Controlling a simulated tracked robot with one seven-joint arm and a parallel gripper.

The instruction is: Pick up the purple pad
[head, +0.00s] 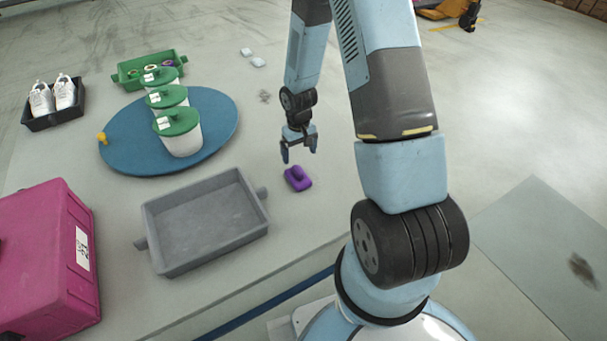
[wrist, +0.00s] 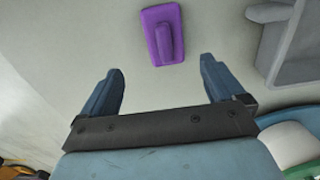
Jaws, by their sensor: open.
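The purple pad (head: 298,178) lies flat on the table, to the right of the grey tray, with a raised purple grip on top. It also shows in the wrist view (wrist: 162,34), ahead of my fingers and roughly midway between them. My gripper (head: 299,155) is open and empty, above the table just behind the pad in the head view. Its two blue fingers (wrist: 160,85) stand apart in the wrist view, and nothing is between them.
An empty grey tray (head: 165,262) with side handles is left of the pad. A blue round turntable (head: 222,118) carries white tubs with green lids. A magenta case (head: 45,250), a black tray of white shoes (head: 40,123) and a green tray (head: 178,60) stand further left. Table around the pad is clear.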

